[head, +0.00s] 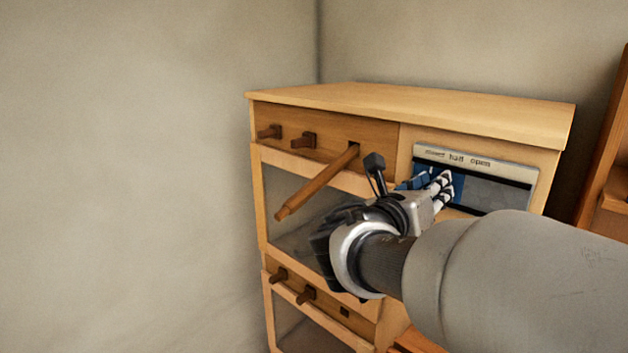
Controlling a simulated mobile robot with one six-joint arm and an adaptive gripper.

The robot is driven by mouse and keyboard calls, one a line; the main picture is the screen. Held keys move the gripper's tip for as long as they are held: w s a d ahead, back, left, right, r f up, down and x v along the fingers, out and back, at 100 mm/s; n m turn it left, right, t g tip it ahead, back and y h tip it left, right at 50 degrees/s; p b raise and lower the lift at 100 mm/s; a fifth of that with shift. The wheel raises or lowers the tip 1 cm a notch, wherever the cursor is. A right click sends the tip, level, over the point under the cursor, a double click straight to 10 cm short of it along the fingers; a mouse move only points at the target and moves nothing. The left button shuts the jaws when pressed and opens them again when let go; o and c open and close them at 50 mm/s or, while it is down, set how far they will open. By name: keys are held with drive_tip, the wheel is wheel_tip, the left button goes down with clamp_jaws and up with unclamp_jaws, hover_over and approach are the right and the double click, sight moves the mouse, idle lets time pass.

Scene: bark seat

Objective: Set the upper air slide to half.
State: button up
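The upper air slide (423,173) is set in the front of a wooden cabinet, under a pale label strip (458,158). The strip reads "half" and "open", with a less clear word at its left. A blue part shows at the left of the slide's window, and a grey panel (495,193) fills the right. My gripper (440,183) is in front of the blue part, its fingers pointing at it and covering some of it. I cannot tell whether the fingers touch it or how wide they are apart. Any handle there is hidden.
The cabinet (420,108) stands near a wall corner. A wooden rod (318,181) sticks out of its upper left panel, left of my gripper, beside two short pegs (303,140). More pegs (306,294) are lower down. A wooden structure (607,150) stands at the right edge.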

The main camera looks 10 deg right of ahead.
sight(459, 189)
clamp_jaws()
drive_tip(key=s+d, duration=0.2)
drive_tip(key=s, duration=0.1)
drive_tip(key=shift+s+d, duration=0.25)
drive_tip(key=shift+d, duration=0.15)
drive_tip(key=shift+w+a, duration=0.1)
drive_tip(key=shift+w, duration=0.05)
drive_tip(key=shift+o, duration=0.8)
unclamp_jaws()
drive_tip(key=shift+w+a, duration=0.1)
drive_tip(key=shift+a, duration=0.05)
drive_tip(key=o, duration=0.4)
drive_tip(key=shift+o, duration=0.3)
